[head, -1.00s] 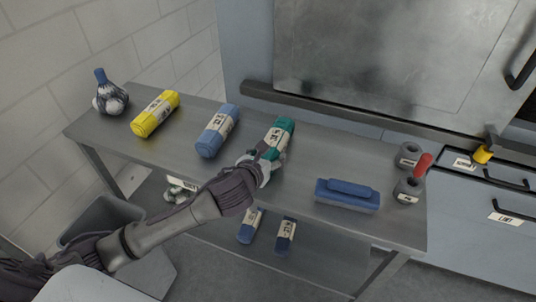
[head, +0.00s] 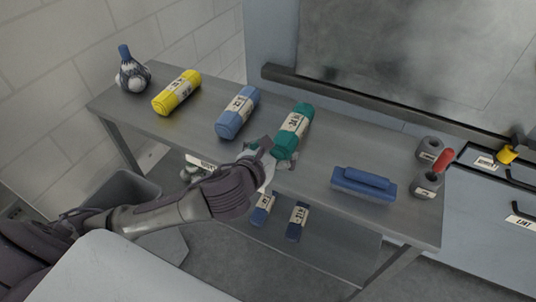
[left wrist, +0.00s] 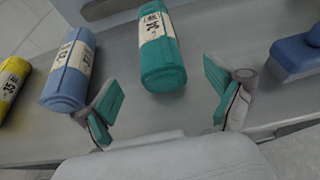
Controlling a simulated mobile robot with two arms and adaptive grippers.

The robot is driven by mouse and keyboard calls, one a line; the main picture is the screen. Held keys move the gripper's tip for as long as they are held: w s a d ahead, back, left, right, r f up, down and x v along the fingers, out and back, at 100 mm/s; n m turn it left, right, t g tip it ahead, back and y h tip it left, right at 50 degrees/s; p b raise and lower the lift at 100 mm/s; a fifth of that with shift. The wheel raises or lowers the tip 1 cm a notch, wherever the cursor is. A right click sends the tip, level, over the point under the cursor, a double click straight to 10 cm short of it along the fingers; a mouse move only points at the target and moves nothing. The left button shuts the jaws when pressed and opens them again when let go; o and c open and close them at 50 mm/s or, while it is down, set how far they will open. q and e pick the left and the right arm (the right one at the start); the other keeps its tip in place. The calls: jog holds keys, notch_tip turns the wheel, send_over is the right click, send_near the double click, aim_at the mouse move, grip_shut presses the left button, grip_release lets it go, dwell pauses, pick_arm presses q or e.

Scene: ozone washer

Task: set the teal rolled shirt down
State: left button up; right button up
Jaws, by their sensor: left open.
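The teal rolled shirt (head: 293,131) lies on the metal table (head: 300,188), right of the blue roll, with a white label band round it. In the left wrist view the teal rolled shirt (left wrist: 161,62) lies beyond my fingers, between their lines, with a gap to both. My left gripper (head: 268,160) is open and empty at the table's front edge, just in front of the roll's near end. Its spread fingers (left wrist: 164,105) show in the left wrist view. My right gripper is not in view.
A blue roll (head: 238,112) and a yellow roll (head: 177,92) lie to the left, near a net bag (head: 132,72). Dark blue rolls (head: 297,222) lie on the lower shelf.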

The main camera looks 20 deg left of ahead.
pick_arm(q)
jog(key=v, duration=0.4)
jog(key=shift+s, duration=0.1)
dwell(0.3)
